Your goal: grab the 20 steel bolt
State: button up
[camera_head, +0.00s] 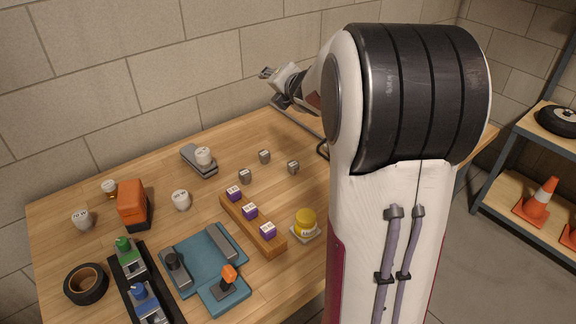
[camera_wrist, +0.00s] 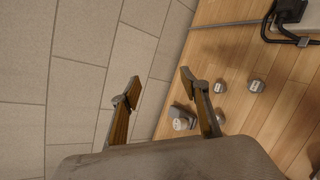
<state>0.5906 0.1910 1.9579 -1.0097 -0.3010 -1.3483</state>
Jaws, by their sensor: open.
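Three small grey steel bolts with marked tops stand on the wooden table: a left one (camera_head: 245,176), a back one (camera_head: 264,156) and a right one (camera_head: 293,167). Their numbers are too small to read, so I cannot tell which is the 20. In the wrist view, two grey bolts stand apart on the wood, one nearer the fingers (camera_wrist: 220,87) and one farther right (camera_wrist: 256,86). My gripper (camera_wrist: 160,83) is open and empty, its fingers apart. In the head view my gripper (camera_head: 268,74) is raised near the back wall, away from the bolts.
A grey block with a white-topped piece (camera_head: 204,156) lies left of the bolts. A wooden rail (camera_head: 265,237) with purple pieces, a yellow jar (camera_head: 305,222) and a blue tray (camera_head: 195,256) are in front. A black cord fixture (camera_wrist: 290,15) is at the table's back.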

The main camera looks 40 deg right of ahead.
jog(key=w+d+f+n+y, duration=0.2)
jog(key=d+f+n, duration=0.2)
jog(key=f+n, duration=0.1)
jog(key=n+y, duration=0.5)
jog(key=n, duration=0.5)
send_over(297, 169)
jog(key=w+d, duration=0.1)
jog(key=d, duration=0.2)
notch_tip(297, 169, down, 14)
jog(key=s+f+n+y, duration=0.1)
jog(key=f, duration=0.1)
jog(key=s+f+n+y, duration=0.1)
jog(key=s+f, duration=0.1)
jog(key=s+f+n+y, duration=0.1)
jog(key=s+f+n, duration=0.1)
jog(key=shift+s+d+f+g, duration=0.1)
jog(key=shift+s+f+g, duration=0.15)
jog(key=shift+f+g, duration=0.15)
jog(key=shift+s+f+n+y, duration=0.4)
jog(key=shift+s, duration=0.05)
jog(key=shift+x, duration=1.4)
jog(key=shift+w, duration=0.1)
